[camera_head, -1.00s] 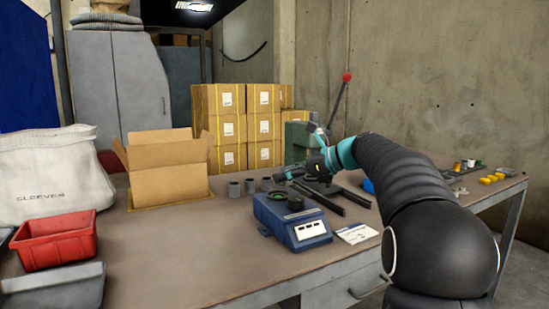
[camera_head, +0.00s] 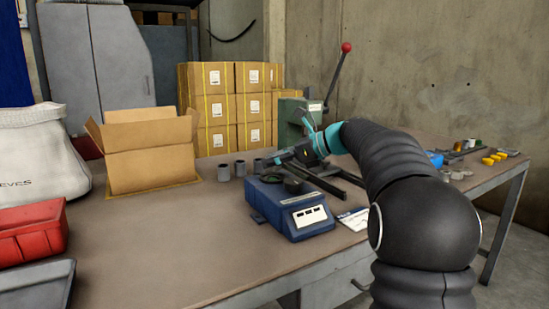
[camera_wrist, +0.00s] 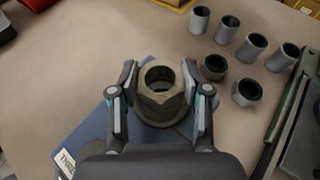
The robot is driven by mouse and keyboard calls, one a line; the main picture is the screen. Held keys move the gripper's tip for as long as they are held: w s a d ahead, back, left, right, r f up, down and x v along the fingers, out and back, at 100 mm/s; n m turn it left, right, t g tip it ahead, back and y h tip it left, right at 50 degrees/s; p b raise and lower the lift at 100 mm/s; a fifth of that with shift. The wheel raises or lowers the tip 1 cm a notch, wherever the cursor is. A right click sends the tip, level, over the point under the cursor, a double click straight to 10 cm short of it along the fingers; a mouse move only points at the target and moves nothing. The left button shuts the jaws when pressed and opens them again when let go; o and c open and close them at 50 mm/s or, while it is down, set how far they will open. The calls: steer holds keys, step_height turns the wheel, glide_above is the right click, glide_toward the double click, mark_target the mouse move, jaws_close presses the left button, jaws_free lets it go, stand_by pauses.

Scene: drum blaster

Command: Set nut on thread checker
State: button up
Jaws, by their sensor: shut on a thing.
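The thread checker is a blue box with a pale front panel (camera_head: 295,216) on the workbench. In the wrist view its blue top (camera_wrist: 90,138) and part of a label beginning "THRE" show below my gripper. A dull brass-coloured hex nut with a flange (camera_wrist: 160,98) sits between the fingers of my gripper (camera_wrist: 160,92), which are shut on its two sides. The nut's bore faces the wrist camera. The nut appears over the checker; the gap beneath it cannot be told. In the head view my gripper (camera_head: 284,157) is above and behind the checker, with the nut not clearly visible.
Several grey cylinders (camera_head: 240,168) stand behind the checker; two loose nuts (camera_wrist: 215,67) (camera_wrist: 247,92) lie near them. An open carton (camera_head: 150,165) and a red bin (camera_head: 30,245) are left. A green lever press (camera_head: 295,120) stands behind.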

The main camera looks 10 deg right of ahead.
steer(key=shift+f+b, duration=0.55)
steer(key=shift+f, duration=0.3)
steer(key=shift+d+r+p, duration=0.1)
steer(key=shift+p, duration=0.85)
stand_by(0.5)
steer(key=shift+f+b, duration=0.3)
steer(key=shift+f, duration=0.4)
stand_by(0.5)
steer(key=o, duration=1)
steer(key=shift+o, duration=0.2)
steer(key=shift+s, duration=0.1)
steer(key=shift+p+v, duration=1.45)
steer(key=shift+v, duration=1.2)
steer(key=shift+p+v, duration=0.3)
steer(key=shift+v, duration=2.5)
